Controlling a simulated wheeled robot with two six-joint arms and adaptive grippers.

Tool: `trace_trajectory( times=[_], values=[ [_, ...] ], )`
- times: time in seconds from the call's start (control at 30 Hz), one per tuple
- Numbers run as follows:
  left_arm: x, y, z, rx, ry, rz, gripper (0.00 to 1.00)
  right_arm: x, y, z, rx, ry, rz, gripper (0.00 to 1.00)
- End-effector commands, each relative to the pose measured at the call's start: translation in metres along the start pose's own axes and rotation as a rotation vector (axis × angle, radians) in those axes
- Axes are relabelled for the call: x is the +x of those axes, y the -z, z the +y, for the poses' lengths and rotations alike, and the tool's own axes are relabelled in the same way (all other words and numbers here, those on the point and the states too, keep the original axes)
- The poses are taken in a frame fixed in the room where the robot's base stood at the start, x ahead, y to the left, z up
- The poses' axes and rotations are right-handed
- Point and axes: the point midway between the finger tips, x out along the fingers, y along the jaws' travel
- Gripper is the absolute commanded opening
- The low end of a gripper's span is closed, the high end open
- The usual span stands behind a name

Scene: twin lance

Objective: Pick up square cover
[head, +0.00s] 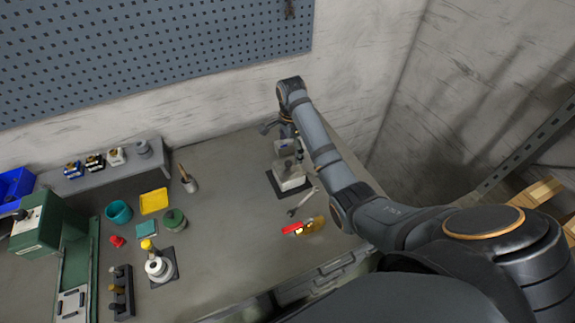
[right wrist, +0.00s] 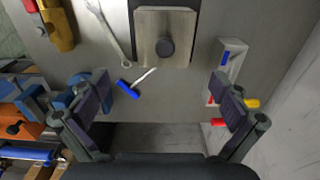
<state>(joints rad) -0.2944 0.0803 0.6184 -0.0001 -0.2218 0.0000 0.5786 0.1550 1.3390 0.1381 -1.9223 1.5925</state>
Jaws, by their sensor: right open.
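A square metal cover with a dark round knob (right wrist: 150,22) shows at the top middle of the right wrist view, on a dark mat. My right gripper (head: 283,133) is over the back right of the bench, above and a little behind the cover. In the right wrist view its two fingers (right wrist: 160,98) are wide apart with nothing between them, and the knob lies beyond the fingertips. My left gripper is not in view.
A wrench (head: 303,202) and a red and yellow tool (head: 304,228) lie in front of the cover. A blue-handled tool (right wrist: 128,88) and a pale holder (right wrist: 228,62) lie close to the fingers. Cups, trays and a green machine (head: 45,228) fill the left. The middle bench is clear.

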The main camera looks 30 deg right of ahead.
Motion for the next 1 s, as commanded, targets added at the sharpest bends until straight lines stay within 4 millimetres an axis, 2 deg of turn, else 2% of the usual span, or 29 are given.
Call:
trace_trajectory(
  times=[0.03, 0.1, 0.17, 0.27, 0.37, 0.43, 0.5, 0.57, 0.67, 0.8, 0.9, 1.0],
  values=[
    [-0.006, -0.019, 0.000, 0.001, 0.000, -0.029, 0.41, 0.007, 0.000, 0.001, 0.000, -0.003, 0.000, 1.00],
    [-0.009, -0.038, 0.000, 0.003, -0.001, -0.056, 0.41, 0.018, -0.001, 0.000, -0.001, -0.002, 0.000, 1.00],
    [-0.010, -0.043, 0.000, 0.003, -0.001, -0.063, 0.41, 0.024, -0.001, 0.000, -0.001, 0.000, 0.000, 1.00],
    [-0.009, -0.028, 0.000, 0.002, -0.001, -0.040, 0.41, 0.029, -0.001, 0.000, -0.001, 0.001, 0.000, 1.00],
    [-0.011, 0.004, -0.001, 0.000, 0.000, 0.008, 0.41, 0.032, -0.001, 0.000, -0.001, 0.000, 0.000, 1.00],
    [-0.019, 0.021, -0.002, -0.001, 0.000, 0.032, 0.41, 0.040, -0.003, 0.001, -0.002, -0.002, -0.001, 1.00],
    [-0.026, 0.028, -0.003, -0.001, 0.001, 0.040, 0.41, 0.052, -0.004, 0.001, -0.001, -0.003, -0.001, 1.00],
    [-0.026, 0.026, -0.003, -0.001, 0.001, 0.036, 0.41, 0.064, -0.004, 0.001, -0.001, -0.002, -0.001, 1.00],
    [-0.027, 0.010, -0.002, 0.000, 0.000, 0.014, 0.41, 0.076, -0.004, 0.000, -0.002, 0.000, 0.000, 1.00],
    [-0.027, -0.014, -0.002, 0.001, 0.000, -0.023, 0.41, 0.081, -0.004, 0.000, -0.003, 0.002, 0.000, 1.00],
    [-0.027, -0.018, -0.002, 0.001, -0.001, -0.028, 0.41, 0.081, -0.004, 0.000, -0.003, 0.003, 0.000, 1.00],
    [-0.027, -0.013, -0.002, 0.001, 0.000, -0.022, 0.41, 0.080, -0.004, 0.000, -0.003, 0.003, 0.000, 0.88]
  ],
)
